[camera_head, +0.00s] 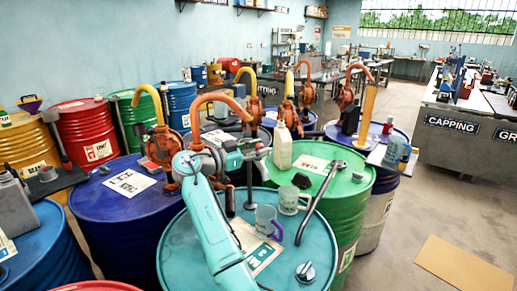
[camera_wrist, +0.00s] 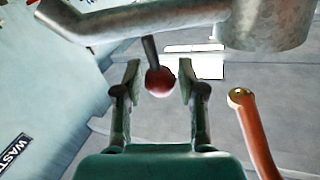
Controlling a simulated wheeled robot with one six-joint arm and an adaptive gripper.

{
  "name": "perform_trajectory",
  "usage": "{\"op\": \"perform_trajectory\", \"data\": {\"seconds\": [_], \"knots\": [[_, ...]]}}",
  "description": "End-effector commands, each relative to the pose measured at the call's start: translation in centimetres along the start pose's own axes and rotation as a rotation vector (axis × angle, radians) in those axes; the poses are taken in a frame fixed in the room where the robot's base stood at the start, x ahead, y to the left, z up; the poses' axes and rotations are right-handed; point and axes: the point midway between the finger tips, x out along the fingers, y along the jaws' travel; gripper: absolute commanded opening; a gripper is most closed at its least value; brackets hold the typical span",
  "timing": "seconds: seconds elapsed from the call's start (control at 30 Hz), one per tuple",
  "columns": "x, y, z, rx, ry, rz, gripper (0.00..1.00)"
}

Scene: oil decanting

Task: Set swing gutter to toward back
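In the wrist view, a grey metal pipe-like piece (camera_wrist: 120,22) crosses the top and meets a wide grey cylinder (camera_wrist: 265,25); it may be the swing gutter, but I cannot be sure. A dark stalk with a red ball knob (camera_wrist: 160,81) hangs below it. My gripper (camera_wrist: 160,80) is open, its two fingers either side of the knob, with a small gap on each side. In the head view my gripper (camera_head: 236,152) is beside a grey post (camera_head: 249,185) above the teal drum (camera_head: 180,255). Which way the gutter points cannot be told.
An orange curved pump pipe (camera_head: 218,98) rises close beside my arm; an orange handle (camera_wrist: 255,130) is right of my gripper. A jug (camera_head: 282,146), a mug with purple handle (camera_head: 265,222) and a metal lever (camera_head: 318,203) are near. Floor at right is free around a tan mat (camera_head: 465,265).

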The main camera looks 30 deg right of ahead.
Motion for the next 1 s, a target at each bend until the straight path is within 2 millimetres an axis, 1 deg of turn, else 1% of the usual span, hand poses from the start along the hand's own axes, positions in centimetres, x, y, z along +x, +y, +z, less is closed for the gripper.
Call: {"op": "perform_trajectory", "data": {"seconds": [0.33,0.47,0.57,0.9,1.0], "knots": [[0.0,0.0,-0.1,0.002,0.001,-0.001,0.57],[-0.8,-0.1,-0.1,0.002,0.000,-0.002,0.57],[-2.3,-0.1,-0.1,0.002,0.000,-0.004,0.57],[-8.9,-0.1,-0.1,0.001,0.000,-0.004,0.57],[-10.3,-0.1,-0.1,0.001,0.000,-0.002,0.57]]}}
